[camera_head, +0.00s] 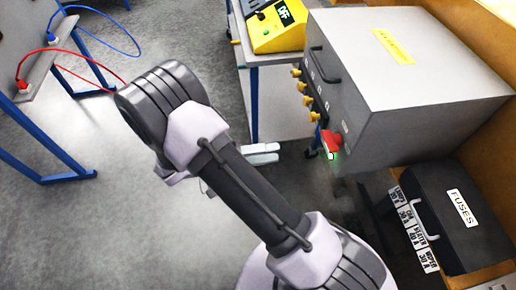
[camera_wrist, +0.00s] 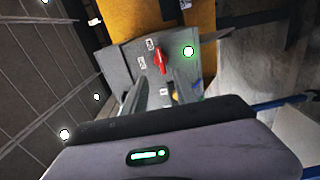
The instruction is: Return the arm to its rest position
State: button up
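My arm (camera_head: 240,185) reaches from the lower right up to a bent joint at upper left in the head view. In the wrist view my gripper (camera_wrist: 160,92) points at the cabinet face, with a gap between the fingers and nothing held. The red switch (camera_wrist: 160,58) and a lit green lamp (camera_wrist: 188,51) lie beyond the fingertips. The gripper does not appear to touch the cabinet.
A yellow device (camera_head: 277,25) reading OFF stands on a blue-legged table. A black case marked FUSES (camera_head: 455,215) lies below the cabinet at right. A blue-framed bench (camera_head: 40,80) with red and blue cables is at left. Grey floor (camera_head: 110,215) is open at lower left.

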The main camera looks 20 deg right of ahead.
jog(key=v, duration=0.2)
jog(key=shift+w+a, duration=0.1)
jog(key=shift+a, duration=0.3)
jog(key=s+d+r+m+y, duration=0.1)
jog(key=s+r+y, duration=0.75)
jog(key=y, duration=0.25)
jog(key=s+a+r+t+y, duration=0.1)
jog(key=a+r+t+y, duration=0.6)
jog(key=r+t+y, duration=0.1)
jog(key=shift+s+r+m+t, duration=0.3)
jog(key=shift+s+r+t, duration=0.15)
jog(key=shift+t, duration=0.65)
